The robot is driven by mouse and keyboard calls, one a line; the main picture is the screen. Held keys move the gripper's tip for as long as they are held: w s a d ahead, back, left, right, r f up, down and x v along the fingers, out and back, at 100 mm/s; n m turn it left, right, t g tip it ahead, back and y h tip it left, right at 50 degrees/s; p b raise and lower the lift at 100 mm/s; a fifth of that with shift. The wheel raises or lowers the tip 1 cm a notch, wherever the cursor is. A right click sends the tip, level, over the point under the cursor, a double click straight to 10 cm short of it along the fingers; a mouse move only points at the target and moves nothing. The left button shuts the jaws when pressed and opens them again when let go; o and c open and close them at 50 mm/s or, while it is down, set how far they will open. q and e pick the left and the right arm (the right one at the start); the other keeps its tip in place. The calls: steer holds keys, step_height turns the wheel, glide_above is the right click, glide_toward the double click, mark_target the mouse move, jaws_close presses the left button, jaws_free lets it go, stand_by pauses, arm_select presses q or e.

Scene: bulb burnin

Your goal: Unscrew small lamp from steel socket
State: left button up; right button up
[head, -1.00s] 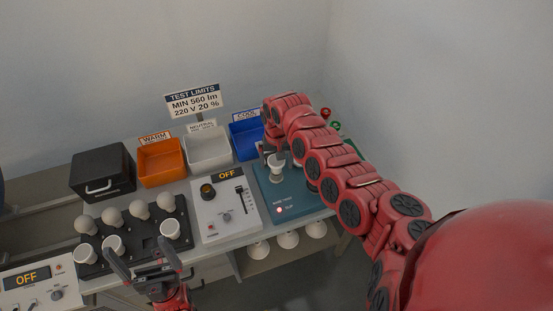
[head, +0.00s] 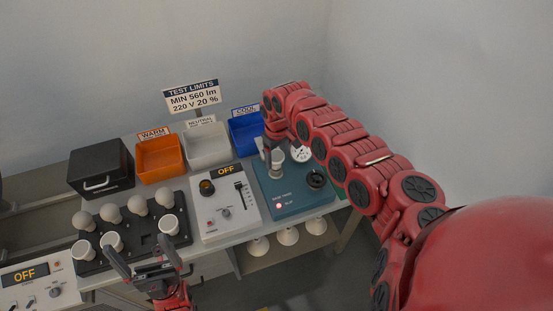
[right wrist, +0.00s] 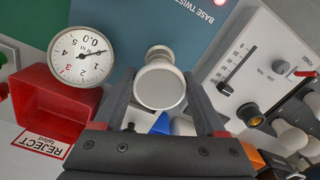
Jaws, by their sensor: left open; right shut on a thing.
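My right gripper (right wrist: 163,100) is shut on a small white lamp (right wrist: 160,87); in the right wrist view a finger is on each side of its wide round face. In the head view this lamp (head: 277,157) is upright over the left part of the teal base-twist tester (head: 290,198). A narrower grey end (right wrist: 159,52) shows behind the lamp face; I cannot tell whether it is the lamp's base or the steel socket, or whether the two are apart. My left gripper (head: 143,257) is open and empty by the front of the black lamp tray (head: 133,238).
A dial gauge (right wrist: 80,57) and red reject bin (right wrist: 42,108) are close by. A grey control box (head: 225,203) reading OFF stands left of the tester. Orange (head: 160,160), white (head: 208,149) and blue (head: 246,136) bins line the back. Several lamps stand in the tray.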

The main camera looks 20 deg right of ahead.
steer(key=n, duration=0.2)
steer(key=n+b, duration=0.1)
steer(key=shift+w+f+n, duration=0.15)
steer(key=shift+n, duration=0.25)
steer(key=n+b, duration=0.1)
steer(key=n, duration=0.2)
steer(key=shift+d+n, duration=0.1)
steer(key=shift+n, duration=0.2)
steer(key=n+b, duration=0.2)
steer(key=n, duration=0.3)
steer(key=shift+w, duration=0.15)
steer(key=n, duration=0.2)
steer(key=shift+r+n+b, duration=0.2)
steer(key=shift+n+b, duration=0.15)
steer(key=shift+n, duration=0.05)
steer(key=o, duration=1.2)
steer(key=shift+o, duration=0.2)
